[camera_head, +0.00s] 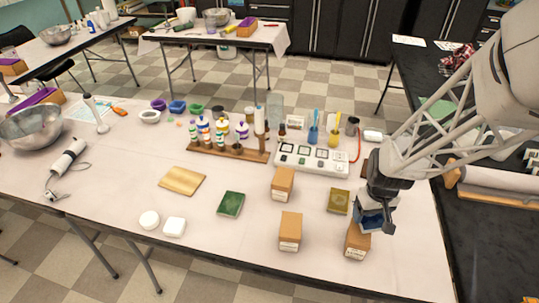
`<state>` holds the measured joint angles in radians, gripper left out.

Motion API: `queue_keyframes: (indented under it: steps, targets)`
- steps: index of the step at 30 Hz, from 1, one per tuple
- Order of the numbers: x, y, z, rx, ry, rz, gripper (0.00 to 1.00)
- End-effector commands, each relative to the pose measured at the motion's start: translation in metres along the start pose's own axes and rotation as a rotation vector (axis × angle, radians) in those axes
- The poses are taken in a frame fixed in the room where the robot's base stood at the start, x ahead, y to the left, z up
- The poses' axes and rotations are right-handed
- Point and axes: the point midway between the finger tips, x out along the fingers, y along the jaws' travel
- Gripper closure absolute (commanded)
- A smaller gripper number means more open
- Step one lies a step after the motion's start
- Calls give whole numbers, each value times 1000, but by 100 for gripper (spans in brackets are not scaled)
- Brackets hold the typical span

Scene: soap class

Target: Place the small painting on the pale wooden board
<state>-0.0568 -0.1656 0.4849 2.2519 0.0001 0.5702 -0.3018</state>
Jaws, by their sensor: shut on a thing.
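The pale wooden board (182,180) lies flat on the white table, left of centre, with nothing on it. My gripper (385,218) is at the right of the table, shut on a small blue-and-white thing (369,219), which looks like the small painting. The dark gripper partly covers it, so its face is hard to make out. It is just above or against a brown box (357,240); I cannot tell if they touch. The board is far to the left of my gripper.
Between gripper and board are an olive-coloured block (338,201), brown boxes (283,184) (290,231) and a dark green block (231,204). White soaps (162,224) lie in front of the board. A wooden rack of bottles (228,149) and a white tray (312,158) stand behind.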

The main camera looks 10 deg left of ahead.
Motion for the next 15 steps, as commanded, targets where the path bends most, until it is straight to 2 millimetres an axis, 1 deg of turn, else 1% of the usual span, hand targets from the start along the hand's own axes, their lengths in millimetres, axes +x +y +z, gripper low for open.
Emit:
queue_keyframes:
  steps: [3, 8, 15]
  targets:
    - [0, -16, -18, -61, -1, 0, 49]
    - [-1, -38, -41, -140, 0, 0, 49]
    - [-2, -74, -73, -259, 0, 0, 49]
